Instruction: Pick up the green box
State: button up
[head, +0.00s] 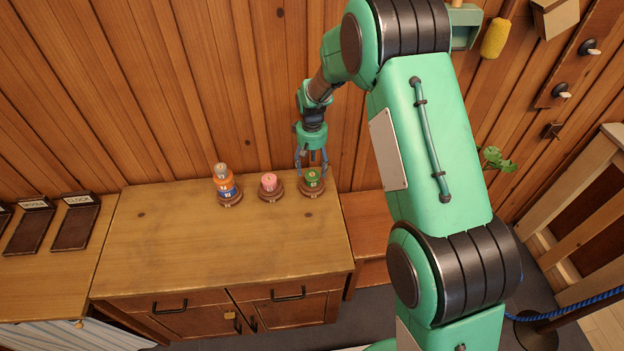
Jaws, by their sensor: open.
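The green box (313,176) is a small green piece with a pale marking on top. It sits on a round brown wooden base (312,190) at the back right of the wooden cabinet top. My gripper (311,169) points down over it from above and behind, with its fingers open near its top. Whether the fingers touch the box is too small to tell. A pink piece (268,182) stands on a similar base to the left. Further left is a stack (226,188) of orange and blue pieces with a grey top.
The cabinet top (210,250) is bare toward the front. A plank wall (130,90) rises close behind the pieces. Dark labelled trays (75,222) lie on the counter at far left. A yellow roll (495,38) hangs on the wall at upper right.

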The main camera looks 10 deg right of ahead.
aim_at(312, 174)
jog(key=shift+f, duration=0.1)
jog(key=shift+f+b, duration=0.45)
jog(key=shift+f, duration=2.05)
jog(key=c, duration=1.2)
